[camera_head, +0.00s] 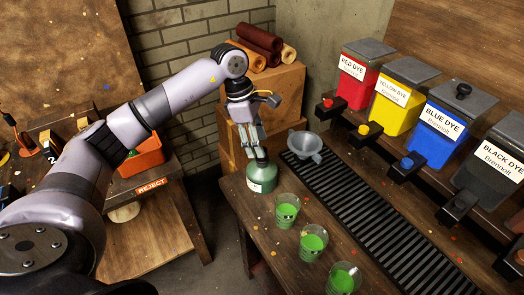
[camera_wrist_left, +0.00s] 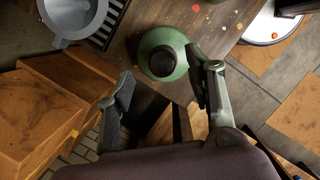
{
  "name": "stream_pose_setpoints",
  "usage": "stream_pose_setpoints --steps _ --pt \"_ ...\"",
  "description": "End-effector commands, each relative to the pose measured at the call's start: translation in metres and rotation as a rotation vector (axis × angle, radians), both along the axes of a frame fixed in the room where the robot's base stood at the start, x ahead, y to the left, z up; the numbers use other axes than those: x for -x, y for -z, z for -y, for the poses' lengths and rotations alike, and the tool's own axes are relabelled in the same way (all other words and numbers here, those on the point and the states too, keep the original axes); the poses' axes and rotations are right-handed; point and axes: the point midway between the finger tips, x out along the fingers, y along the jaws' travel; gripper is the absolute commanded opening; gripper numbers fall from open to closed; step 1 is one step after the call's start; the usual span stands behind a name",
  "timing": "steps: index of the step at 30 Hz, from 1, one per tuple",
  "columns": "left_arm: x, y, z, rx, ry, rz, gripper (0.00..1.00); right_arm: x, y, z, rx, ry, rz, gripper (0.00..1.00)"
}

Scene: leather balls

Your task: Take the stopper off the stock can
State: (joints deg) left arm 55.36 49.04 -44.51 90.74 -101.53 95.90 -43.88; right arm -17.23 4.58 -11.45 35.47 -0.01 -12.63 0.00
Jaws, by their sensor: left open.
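The stock can (camera_head: 262,180) is a squat green can with a pale label, upright at the left end of the dark wooden bench. In the left wrist view the can (camera_wrist_left: 150,42) is seen from above, with a dark round stopper (camera_wrist_left: 163,62) at its top centre. My left gripper (camera_head: 257,152) hangs over the can in the head view and hides most of its top. In the left wrist view the gripper (camera_wrist_left: 160,80) is open, its fingers apart and nothing between them; I cannot tell their exact height over the stopper. My right gripper is out of view.
A grey funnel (camera_head: 305,146) stands just behind the can. Several glasses of green liquid (camera_head: 313,240) line the front of the bench. A slotted drain (camera_head: 345,195) runs below the dye dispensers (camera_head: 437,132). Cardboard boxes (camera_head: 285,92) with leather rolls stand behind my gripper.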

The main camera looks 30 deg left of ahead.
Motion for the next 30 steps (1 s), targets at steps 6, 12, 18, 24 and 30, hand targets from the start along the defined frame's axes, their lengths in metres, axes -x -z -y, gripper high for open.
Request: stream_pose_setpoints --steps 6,12,18,24,30 --pt "0.001 0.027 0.011 0.002 0.0 -0.002 0.49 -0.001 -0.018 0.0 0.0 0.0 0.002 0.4" --pt "0.0 0.034 0.012 0.0 0.0 0.0 0.49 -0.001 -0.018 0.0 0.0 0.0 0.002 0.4" --pt "0.0 0.034 0.012 0.0 0.0 0.0 0.43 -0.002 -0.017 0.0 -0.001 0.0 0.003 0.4" --pt "0.0 0.034 0.012 0.0 0.0 0.0 0.3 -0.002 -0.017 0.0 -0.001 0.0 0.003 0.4" --pt "0.0 0.034 0.012 0.0 0.0 0.0 0.16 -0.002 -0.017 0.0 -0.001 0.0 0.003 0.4"
